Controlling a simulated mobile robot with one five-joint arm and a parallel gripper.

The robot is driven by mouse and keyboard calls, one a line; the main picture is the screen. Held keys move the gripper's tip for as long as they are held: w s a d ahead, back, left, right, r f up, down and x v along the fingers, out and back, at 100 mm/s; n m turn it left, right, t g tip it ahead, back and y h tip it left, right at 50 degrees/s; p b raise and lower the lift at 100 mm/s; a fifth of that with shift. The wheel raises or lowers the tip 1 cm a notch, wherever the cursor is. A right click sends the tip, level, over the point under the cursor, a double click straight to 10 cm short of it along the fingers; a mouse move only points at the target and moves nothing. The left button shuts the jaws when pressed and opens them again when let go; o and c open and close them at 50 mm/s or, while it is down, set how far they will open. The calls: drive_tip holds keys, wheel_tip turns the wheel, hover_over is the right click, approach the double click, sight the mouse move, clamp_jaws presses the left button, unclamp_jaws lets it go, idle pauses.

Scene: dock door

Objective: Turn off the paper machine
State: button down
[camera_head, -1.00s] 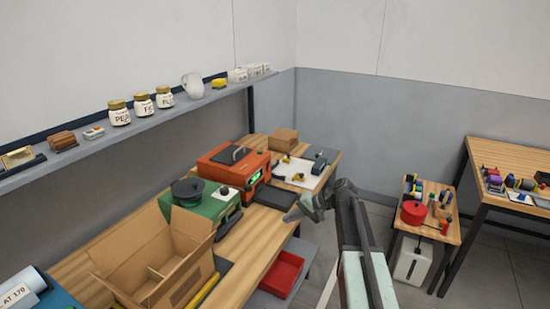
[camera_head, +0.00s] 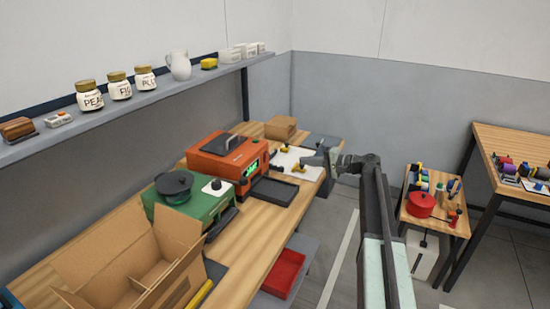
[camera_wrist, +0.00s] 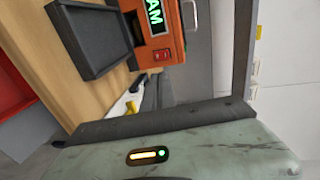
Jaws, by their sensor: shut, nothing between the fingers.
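An orange machine (camera_head: 228,157) with a dark lid and a lit green display stands on the long wooden bench. In the wrist view the orange machine (camera_wrist: 160,30) shows large display letters, partly cut off, that read "AM". A small red rocker switch (camera_wrist: 162,54) sits on its front below the display; I cannot tell its position. A black tray (camera_head: 274,191) lies in front of the machine and also shows in the wrist view (camera_wrist: 85,40). My gripper (camera_head: 312,162) is shut and empty, to the right of the machine and apart from it, near the bench's right edge.
A green machine (camera_head: 205,204) with a black round top and an open cardboard box (camera_head: 130,260) stand nearer on the bench. A white board with yellow pieces (camera_head: 296,160) lies near my gripper. A shelf (camera_head: 150,100) runs above. Open floor lies right of the bench.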

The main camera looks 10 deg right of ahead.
drive_tip(key=b, duration=0.2)
approach(267, 156)
drive_tip(key=w+a+f, duration=0.1)
drive_tip(key=f, duration=0.1)
drive_tip(key=w+a, duration=0.2)
drive_tip(key=a, duration=0.1)
drive_tip(key=shift+w+a+r+p, duration=0.15)
drive_tip(key=shift+a+r+p, duration=0.15)
drive_tip(key=shift+r, duration=0.1)
drive_tip(key=shift+w+a, duration=0.25)
drive_tip(key=shift+a, duration=0.1)
